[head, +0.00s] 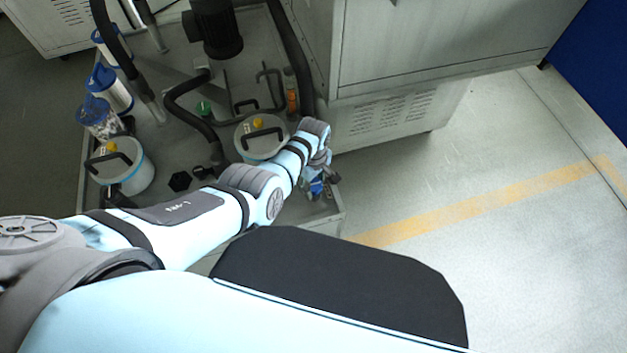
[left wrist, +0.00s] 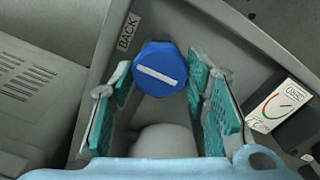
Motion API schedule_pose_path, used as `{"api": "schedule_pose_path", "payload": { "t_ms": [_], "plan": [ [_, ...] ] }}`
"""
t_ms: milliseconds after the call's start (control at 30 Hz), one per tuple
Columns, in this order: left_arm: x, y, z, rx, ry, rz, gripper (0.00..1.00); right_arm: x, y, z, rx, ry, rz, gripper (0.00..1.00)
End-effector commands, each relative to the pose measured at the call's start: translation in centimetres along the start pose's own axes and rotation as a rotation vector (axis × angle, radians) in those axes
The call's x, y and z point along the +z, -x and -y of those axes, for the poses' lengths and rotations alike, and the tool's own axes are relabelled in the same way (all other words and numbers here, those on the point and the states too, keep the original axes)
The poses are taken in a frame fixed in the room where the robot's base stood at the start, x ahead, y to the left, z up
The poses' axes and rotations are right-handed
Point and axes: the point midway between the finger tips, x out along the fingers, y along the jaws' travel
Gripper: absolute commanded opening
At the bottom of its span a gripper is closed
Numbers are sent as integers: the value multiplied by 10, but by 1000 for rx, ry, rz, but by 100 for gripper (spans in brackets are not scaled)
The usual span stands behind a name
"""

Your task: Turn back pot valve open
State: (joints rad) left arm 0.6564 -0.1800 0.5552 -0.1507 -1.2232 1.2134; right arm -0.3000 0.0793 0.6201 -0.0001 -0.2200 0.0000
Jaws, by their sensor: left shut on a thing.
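The back pot valve has a blue faceted knob (left wrist: 160,70) with a white line across it, close to level and sloping slightly down to the right in the left wrist view. A label reading BACK (left wrist: 128,32) is beside it at upper left. My left gripper (left wrist: 160,78) has its teal-padded fingers on either side of the knob and is shut on it. In the head view my left gripper (head: 318,184) is small and partly hidden by its wrist, with a bit of blue showing there. My right gripper is not in view.
A white card with a red and green arc (left wrist: 280,105) is right of the fingers. A lidded pot (head: 262,136) stands close behind my left wrist, another pot (head: 122,166) at left. Blue-capped filter canisters (head: 108,90) and black hoses crowd the tray. Floor at right is clear.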

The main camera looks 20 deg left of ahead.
Motion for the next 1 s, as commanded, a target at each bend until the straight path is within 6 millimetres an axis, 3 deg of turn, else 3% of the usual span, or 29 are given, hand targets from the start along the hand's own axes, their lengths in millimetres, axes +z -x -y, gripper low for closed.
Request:
{"api": "schedule_pose_path", "payload": {
  "t_ms": [267, 300, 400, 767, 1000],
  "plan": [
    [-2, 0, 0, 1, 2, -5, 15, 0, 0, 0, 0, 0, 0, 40],
    [-2, 0, 0, 1, 2, -5, 46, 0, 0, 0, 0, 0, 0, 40],
    [-2, 0, 0, 1, 1, -4, 62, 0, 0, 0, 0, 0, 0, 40],
    [-1, 2, 0, 1, 0, -2, 63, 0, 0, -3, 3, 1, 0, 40],
    [-1, 34, -1, 5, 2, -2, 63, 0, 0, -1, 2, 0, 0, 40]
  ]
}}
